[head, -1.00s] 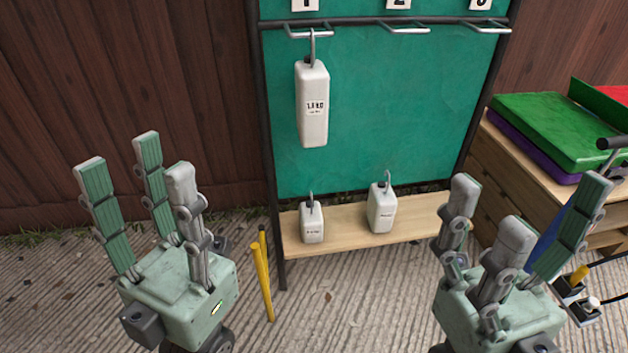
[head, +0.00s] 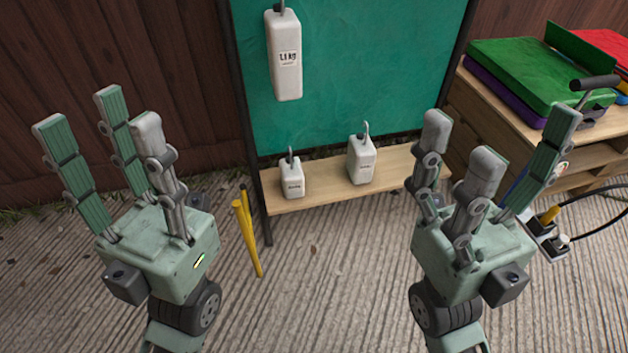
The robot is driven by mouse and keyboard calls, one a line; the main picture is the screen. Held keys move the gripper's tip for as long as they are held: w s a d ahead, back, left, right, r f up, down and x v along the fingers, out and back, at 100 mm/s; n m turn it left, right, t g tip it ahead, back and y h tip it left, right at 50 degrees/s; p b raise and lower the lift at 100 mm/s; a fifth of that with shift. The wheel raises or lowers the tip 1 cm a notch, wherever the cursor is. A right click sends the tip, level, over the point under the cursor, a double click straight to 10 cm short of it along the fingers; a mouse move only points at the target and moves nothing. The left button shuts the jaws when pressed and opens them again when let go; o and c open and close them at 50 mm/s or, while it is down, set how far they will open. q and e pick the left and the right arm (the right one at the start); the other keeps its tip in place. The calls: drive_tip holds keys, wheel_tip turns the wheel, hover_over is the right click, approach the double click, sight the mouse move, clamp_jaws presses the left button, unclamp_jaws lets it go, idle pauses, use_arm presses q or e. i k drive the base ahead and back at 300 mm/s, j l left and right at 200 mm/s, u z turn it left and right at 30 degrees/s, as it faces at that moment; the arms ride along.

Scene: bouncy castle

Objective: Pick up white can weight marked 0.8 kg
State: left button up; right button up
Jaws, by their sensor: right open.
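Two white can weights with hooks on top stand upright on the low wooden shelf: a smaller one (head: 291,179) at left and a larger one (head: 361,161) at right. Their labels are too small to read, so I cannot tell which is 0.8 kg. A taller white can (head: 285,60) hangs against the green board; its label is not clearly legible. My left gripper (head: 101,112) is open and empty, left of the shelf. My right gripper (head: 497,130) is open and empty, to the right of the shelf cans. Neither touches a can.
The green board (head: 365,80) stands behind the wooden shelf (head: 330,188). A wooden cabinet (head: 470,110) with green mats (head: 540,75) is at right. The ribbed ground before the shelf is clear.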

sight(362, 154)
drive_tip(key=i+j+u, duration=0.2)
drive_tip(key=i, duration=0.2)
drive_tip(key=i+u, duration=0.15)
drive_tip(key=i, duration=0.3)
